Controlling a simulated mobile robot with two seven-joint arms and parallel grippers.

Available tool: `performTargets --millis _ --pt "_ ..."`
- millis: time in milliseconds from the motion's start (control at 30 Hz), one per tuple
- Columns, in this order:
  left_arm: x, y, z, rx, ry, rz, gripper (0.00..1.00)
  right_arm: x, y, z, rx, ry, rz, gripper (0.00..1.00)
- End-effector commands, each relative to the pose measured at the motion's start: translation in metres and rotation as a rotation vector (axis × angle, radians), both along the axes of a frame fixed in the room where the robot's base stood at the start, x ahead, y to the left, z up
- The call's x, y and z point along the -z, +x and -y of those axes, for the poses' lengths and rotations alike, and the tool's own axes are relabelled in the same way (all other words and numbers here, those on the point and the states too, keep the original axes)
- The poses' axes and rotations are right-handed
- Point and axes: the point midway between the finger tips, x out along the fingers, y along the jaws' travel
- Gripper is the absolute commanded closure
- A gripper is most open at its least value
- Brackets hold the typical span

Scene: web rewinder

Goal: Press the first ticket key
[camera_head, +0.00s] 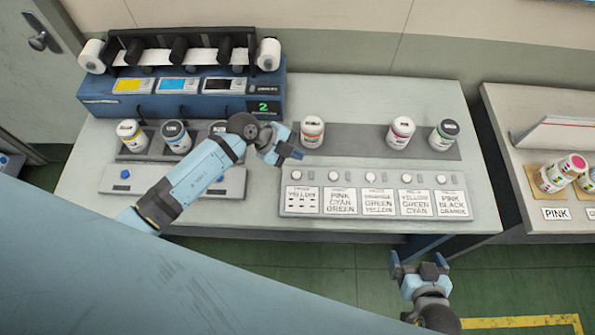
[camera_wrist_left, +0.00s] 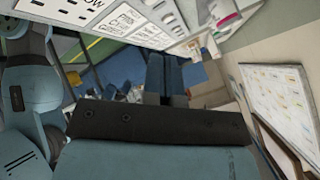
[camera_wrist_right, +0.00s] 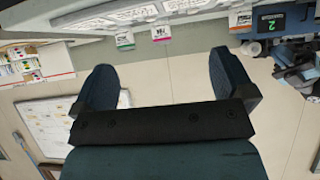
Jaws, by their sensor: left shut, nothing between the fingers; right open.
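The ticket panel (camera_head: 375,212) lies along the front right of the table, with a row of round keys above several printed cards. The first ticket key (camera_head: 296,175) is the leftmost, above the card headed YELLOW (camera_head: 303,199). My left gripper (camera_head: 293,155) is shut and empty, just behind and above this key; I cannot see contact. Its closed fingers also show in the left wrist view (camera_wrist_left: 166,76), with the panel cards at the upper left. My right gripper (camera_head: 418,262) is open and empty, in front of the table; its spread fingers show in the right wrist view (camera_wrist_right: 165,80).
Several lidded jars stand on the grey strip, including an orange-labelled jar (camera_head: 312,132) close to my left gripper. The blue machine (camera_head: 180,105) with rolls and a green "2" display stands at the back left. A side table (camera_head: 520,160) is at the right.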

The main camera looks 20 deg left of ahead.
Motion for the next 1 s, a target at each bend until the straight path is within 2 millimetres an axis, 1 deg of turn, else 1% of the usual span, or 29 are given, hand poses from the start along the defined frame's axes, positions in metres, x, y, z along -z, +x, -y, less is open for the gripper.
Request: performTargets --millis 267,467,567,933,967,1000 --pt "0.001 0.000 0.000 0.001 -0.002 0.000 1.00 0.002 -0.003 -0.001 0.000 0.002 -0.005 0.00" --pt "0.011 0.000 0.000 0.000 -0.003 0.001 1.00 0.014 -0.003 -0.002 0.000 0.004 -0.006 0.00" --pt "0.020 0.000 0.000 -0.001 -0.003 0.002 1.00 0.025 -0.002 -0.003 -0.003 0.007 -0.007 0.00" --pt "0.066 -0.001 0.001 0.000 -0.004 0.002 1.00 0.074 0.004 -0.011 -0.022 0.016 -0.002 0.00" --pt "0.069 -0.001 0.001 0.000 -0.004 0.002 1.00 0.078 0.004 -0.012 -0.024 0.017 -0.002 0.00" --pt "0.070 -0.001 0.001 0.000 -0.004 0.000 1.00 0.076 0.004 -0.013 -0.025 0.018 -0.003 0.00"
